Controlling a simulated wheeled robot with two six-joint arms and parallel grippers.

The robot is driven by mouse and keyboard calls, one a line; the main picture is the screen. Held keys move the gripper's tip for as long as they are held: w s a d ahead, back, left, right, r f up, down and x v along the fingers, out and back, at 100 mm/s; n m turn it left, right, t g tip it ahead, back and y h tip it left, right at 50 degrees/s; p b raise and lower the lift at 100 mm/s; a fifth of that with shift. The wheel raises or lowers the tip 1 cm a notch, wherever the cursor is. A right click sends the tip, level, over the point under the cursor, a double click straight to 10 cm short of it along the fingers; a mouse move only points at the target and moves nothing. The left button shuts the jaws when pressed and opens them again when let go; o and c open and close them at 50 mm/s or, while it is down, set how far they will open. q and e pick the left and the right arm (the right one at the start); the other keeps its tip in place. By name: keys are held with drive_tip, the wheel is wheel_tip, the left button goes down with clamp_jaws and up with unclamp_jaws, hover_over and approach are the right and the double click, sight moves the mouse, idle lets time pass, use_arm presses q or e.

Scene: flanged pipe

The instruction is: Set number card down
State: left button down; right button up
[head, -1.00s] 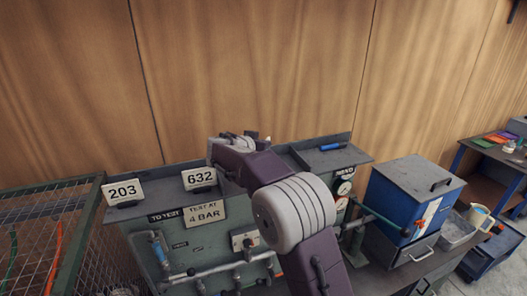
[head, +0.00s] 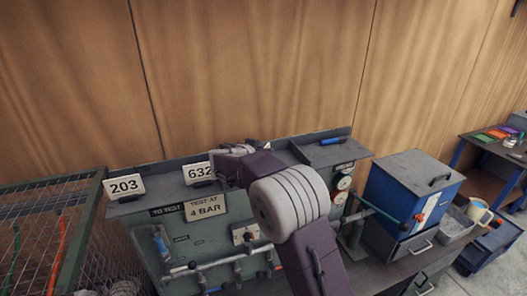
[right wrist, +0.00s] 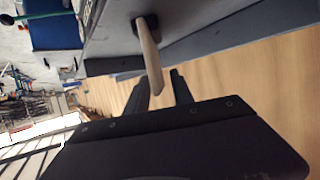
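The white number card 632 (head: 196,173) stands upright in its black foot on the grey top ledge of the test panel. My right gripper (head: 238,150) is just right of it in the head view and covers its right edge; its fingertips are not clear there. In the right wrist view the card shows nearly edge-on as a pale strip (right wrist: 149,58) rising from its dark foot. The two dark fingers (right wrist: 161,88) are apart, with the card's free end near the gap between them. Contact cannot be told. A second card, 203 (head: 125,186), stands at the ledge's left end.
The grey ledge (head: 152,186) is bare between the two cards. A blue-handled object (head: 331,141) lies on the ledge's right part. A wire cage (head: 55,215) stands left, a blue box (head: 405,195) right. The wooden wall (head: 260,70) is close behind.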

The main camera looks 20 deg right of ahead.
drive_tip(key=shift+r+p, duration=0.3)
drive_tip(key=shift+p, duration=0.1)
drive_tip(key=s+a+b, duration=0.2)
drive_tip(key=b, duration=0.1)
drive_tip(key=shift+a+r, duration=0.15)
drive_tip(key=shift+a, duration=0.15)
drive_tip(key=b+v, duration=0.3)
drive_tip(key=v, duration=0.6)
drive_tip(key=shift+d+r, duration=0.2)
drive_tip(key=shift+r, duration=0.05)
drive_tip(key=shift+w, duration=0.1)
drive_tip(key=s+f+n+g+y, duration=0.3)
drive_tip(key=s+f+n, duration=0.15)
drive_tip(key=f, duration=0.85)
drive_tip(key=s+a+f+n+g+y, duration=0.2)
drive_tip(key=s+f+y, duration=0.1)
drive_tip(key=s+f, duration=0.6)
drive_tip(key=s+a+f+n+g+y, duration=0.1)
drive_tip(key=s+f+n+g+y, duration=0.1)
drive_tip(key=s+f, duration=0.8)
drive_tip(key=shift+s+a+n+g+y, duration=0.4)
drive_tip(key=shift+s+n+y, duration=0.05)
drive_tip(key=shift+s+y, duration=0.6)
